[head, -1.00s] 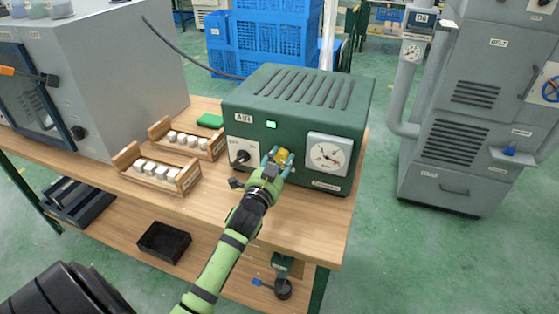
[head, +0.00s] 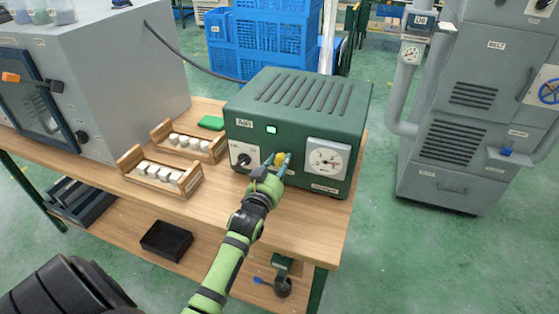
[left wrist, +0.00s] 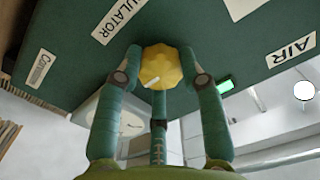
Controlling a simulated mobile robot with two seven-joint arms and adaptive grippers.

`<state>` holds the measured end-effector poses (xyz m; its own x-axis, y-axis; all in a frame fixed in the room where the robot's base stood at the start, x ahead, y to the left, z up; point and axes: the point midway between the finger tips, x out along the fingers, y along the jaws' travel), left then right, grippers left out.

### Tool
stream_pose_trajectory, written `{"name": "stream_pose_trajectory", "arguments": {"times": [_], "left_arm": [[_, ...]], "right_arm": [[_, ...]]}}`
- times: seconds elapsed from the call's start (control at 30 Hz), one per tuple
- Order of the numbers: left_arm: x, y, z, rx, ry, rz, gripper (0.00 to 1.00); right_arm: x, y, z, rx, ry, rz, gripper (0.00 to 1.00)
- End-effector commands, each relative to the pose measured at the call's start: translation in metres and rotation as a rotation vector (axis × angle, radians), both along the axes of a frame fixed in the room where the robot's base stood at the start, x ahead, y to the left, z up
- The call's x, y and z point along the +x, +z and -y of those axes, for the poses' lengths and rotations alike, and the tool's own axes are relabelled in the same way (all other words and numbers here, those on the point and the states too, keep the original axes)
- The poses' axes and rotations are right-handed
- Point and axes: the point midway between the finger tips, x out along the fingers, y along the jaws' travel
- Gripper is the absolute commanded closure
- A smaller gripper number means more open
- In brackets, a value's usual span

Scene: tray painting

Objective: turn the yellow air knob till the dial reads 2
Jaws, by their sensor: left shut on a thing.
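The green AIR box (head: 300,105) stands on the wooden bench, with a yellow knob (head: 279,158) on its front. My left gripper (head: 277,160) reaches up to the knob from the front, fingers on both sides of it. In the left wrist view, the gripper (left wrist: 162,75) is shut around the faceted yellow knob (left wrist: 160,66), which has a white pointer mark. The round dial (head: 326,158) in a pale square frame sits right of the knob; its needle is too small to read surely. My right gripper is not in view.
A black knob (head: 243,158) sits left of the yellow one. A grey oven-like cabinet (head: 125,80) fills the bench's left. The bench front is clear.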

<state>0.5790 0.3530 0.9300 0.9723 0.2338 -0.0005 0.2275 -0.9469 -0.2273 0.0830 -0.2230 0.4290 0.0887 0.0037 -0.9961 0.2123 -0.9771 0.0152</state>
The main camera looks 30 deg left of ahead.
Motion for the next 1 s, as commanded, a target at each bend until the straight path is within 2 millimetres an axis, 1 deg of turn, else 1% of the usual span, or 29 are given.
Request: {"name": "stream_pose_trajectory", "arguments": {"times": [0.03,0.2,0.6,0.8,1.0], "left_arm": [[0.000,0.003,0.000,-0.045,0.000,0.011,0.93],[0.000,0.003,0.000,-0.202,0.001,0.049,0.93],[0.000,0.002,0.000,-0.533,0.001,0.129,0.93],[0.000,0.001,0.000,-0.642,0.000,0.156,0.93],[0.000,0.001,0.000,-0.705,0.000,0.172,0.93]], "right_arm": [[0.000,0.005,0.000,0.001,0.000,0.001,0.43],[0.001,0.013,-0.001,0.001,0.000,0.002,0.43],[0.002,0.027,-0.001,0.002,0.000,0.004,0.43],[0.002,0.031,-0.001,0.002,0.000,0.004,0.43],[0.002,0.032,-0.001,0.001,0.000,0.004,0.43]]}}
